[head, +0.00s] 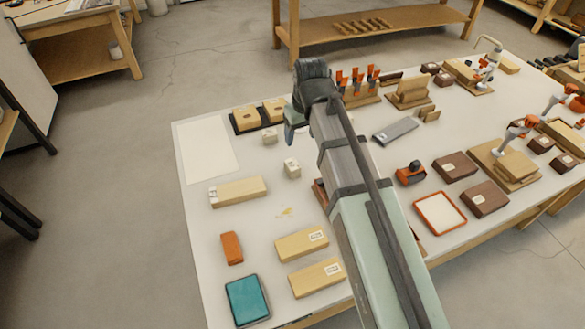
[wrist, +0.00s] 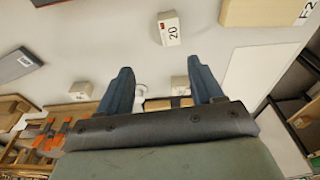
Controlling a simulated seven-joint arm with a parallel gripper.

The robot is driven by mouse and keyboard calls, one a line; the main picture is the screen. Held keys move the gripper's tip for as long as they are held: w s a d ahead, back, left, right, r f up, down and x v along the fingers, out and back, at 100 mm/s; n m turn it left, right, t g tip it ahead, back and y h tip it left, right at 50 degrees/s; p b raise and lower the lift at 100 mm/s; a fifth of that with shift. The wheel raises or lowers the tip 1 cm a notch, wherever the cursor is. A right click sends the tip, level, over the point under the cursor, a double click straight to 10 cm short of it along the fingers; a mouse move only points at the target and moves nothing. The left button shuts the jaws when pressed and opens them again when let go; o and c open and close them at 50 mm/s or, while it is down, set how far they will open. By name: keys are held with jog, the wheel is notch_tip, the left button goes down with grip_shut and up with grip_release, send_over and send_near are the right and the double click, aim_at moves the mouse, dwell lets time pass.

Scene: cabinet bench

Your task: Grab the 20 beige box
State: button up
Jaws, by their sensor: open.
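The small beige box marked 20 (wrist: 168,28) stands on the bench near the top middle of the wrist view, label facing the camera. By its place beside the long wooden block, it appears to be the pale box (head: 292,168) in the head view, where its number is too small to read. My gripper (wrist: 162,86) is open, its two dark blue fingers apart with nothing held between them. The box lies beyond the fingertips, not between them. In the head view, my gripper (head: 291,130) hangs over the bench just above the box in the picture, partly hidden by my arm.
Another small pale box (head: 269,137) stands near two wooden blocks on a dark tray (head: 236,124). A long wooden block (head: 238,192) lies left of the target. A white sheet (head: 205,150) covers the left corner. A third pale box (wrist: 80,90) shows in the wrist view.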

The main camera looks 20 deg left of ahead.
aim_at(292, 164)
jog(key=f, duration=0.2)
jog(key=a+f, duration=0.1)
jog(key=f, duration=0.2)
jog(key=a+f, duration=0.1)
jog(key=f, duration=0.2)
jog(key=shift+s+f, duration=0.2)
jog(key=shift+s, duration=0.1)
jog(key=shift+a+f, duration=0.2)
jog(key=shift+f, duration=2.35)
jog(key=shift+c, duration=0.5)
jog(key=c, duration=1)
jog(key=shift+r, duration=0.1)
